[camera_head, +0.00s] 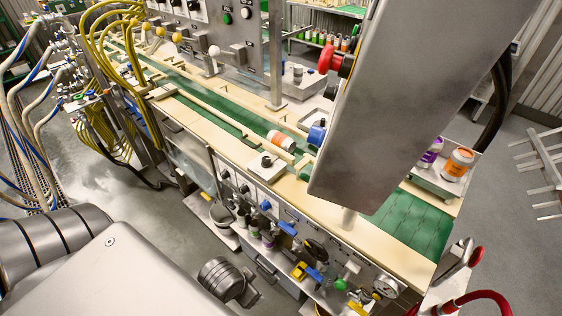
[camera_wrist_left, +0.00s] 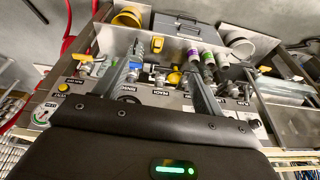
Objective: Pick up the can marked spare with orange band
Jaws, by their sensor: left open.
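Another can, orange and white (camera_head: 281,139), lies tilted by the green conveyor (camera_head: 230,125). My left gripper (camera_wrist_left: 163,58) is open and empty in the left wrist view, its two fingers apart over the machine's front panel. No can with an orange band shows between them. My right gripper is not in view.
A large grey housing (camera_head: 385,95) with a red button hangs over the conveyor, left of the tray. Valves, knobs and a gauge (camera_head: 386,286) line the machine's front. Bottles with green and purple bands (camera_wrist_left: 207,60) stand below the panel. A red hose (camera_head: 485,298) curves at the lower right.

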